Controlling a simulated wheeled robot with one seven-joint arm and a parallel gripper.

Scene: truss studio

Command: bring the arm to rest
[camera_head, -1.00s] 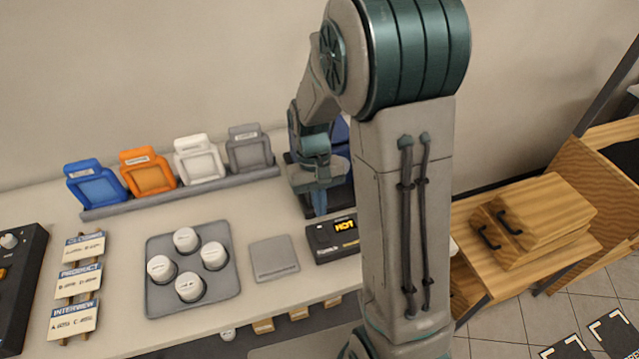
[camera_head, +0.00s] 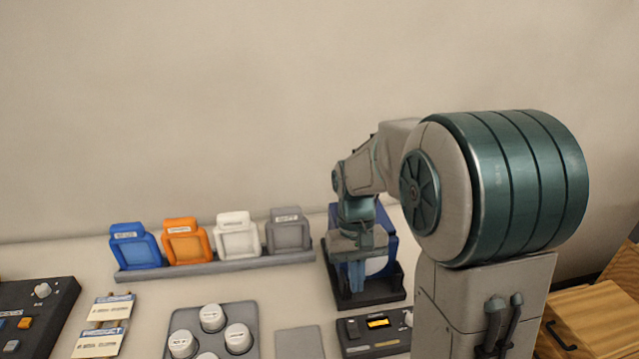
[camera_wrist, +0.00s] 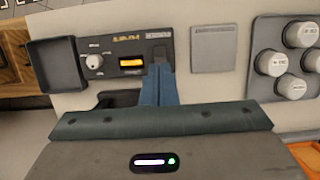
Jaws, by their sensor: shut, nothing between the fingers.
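My gripper (camera_head: 356,276) points down in the head view, above the counter in front of a blue and white object (camera_head: 388,255) in a dark stand. Its blue fingers are together with nothing between them. In the wrist view my gripper (camera_wrist: 160,78) shows its fingers closed, over the near edge of a dark device (camera_wrist: 125,55) with a knob and a lit orange display. That device (camera_head: 376,328) also shows in the head view, below the gripper. Whether the fingertips touch anything is hard to tell.
A rack (camera_head: 215,267) holds blue, orange, white and grey frames left of the gripper. A grey tray (camera_head: 262,322) carries several white round pieces. A flat grey pad (camera_head: 299,343) lies beside the device. A dark console (camera_head: 62,295) and label cards (camera_head: 100,342) are at left.

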